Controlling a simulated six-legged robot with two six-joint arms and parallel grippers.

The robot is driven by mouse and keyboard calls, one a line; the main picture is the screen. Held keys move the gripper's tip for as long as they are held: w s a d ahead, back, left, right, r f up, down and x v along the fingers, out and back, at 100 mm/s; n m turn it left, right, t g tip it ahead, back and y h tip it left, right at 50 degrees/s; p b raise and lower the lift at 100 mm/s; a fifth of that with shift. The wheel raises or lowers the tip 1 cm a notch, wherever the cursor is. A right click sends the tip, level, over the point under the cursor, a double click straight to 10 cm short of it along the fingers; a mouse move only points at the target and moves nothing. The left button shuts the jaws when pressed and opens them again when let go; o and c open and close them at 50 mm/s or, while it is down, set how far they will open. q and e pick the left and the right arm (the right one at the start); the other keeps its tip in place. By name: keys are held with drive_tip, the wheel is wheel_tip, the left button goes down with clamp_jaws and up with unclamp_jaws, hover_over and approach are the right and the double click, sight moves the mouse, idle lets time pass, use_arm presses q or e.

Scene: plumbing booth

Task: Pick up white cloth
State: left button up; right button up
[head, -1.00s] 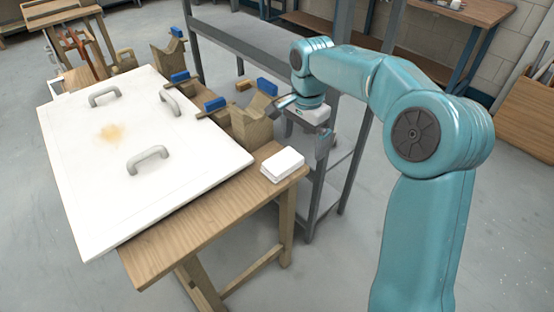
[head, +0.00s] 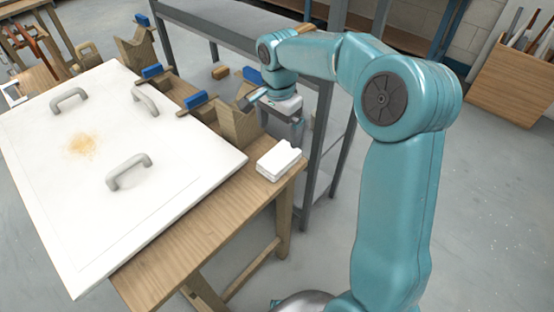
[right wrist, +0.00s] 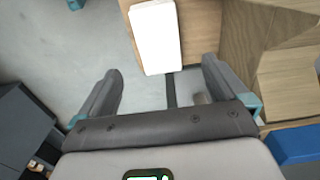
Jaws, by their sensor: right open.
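The white cloth (head: 279,161) is a small folded stack at the right end of the wooden table (head: 186,236). It also shows in the right wrist view (right wrist: 156,38), ahead of the fingers and near the table's edge. My right gripper (head: 297,130) is above and beyond the cloth in the head view, apart from it. In the right wrist view its two fingers (right wrist: 160,88) are spread with nothing between them. My left gripper is not in view.
A white panel (head: 60,200) with grey handles and a brown stain covers most of the table. Wooden V-blocks (head: 238,122) and blue-ended clamps (head: 196,100) stand along its far edge. A grey metal shelf (head: 215,32) stands behind my right gripper.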

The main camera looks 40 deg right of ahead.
sight(279, 156)
wheel_tip(279, 156, down, 11)
drive_tip(key=shift+s+a+r+b, duration=0.1)
drive_tip(key=shift+s+r+b, duration=0.1)
drive_tip(key=shift+b, duration=0.35)
drive_tip(key=c, duration=1)
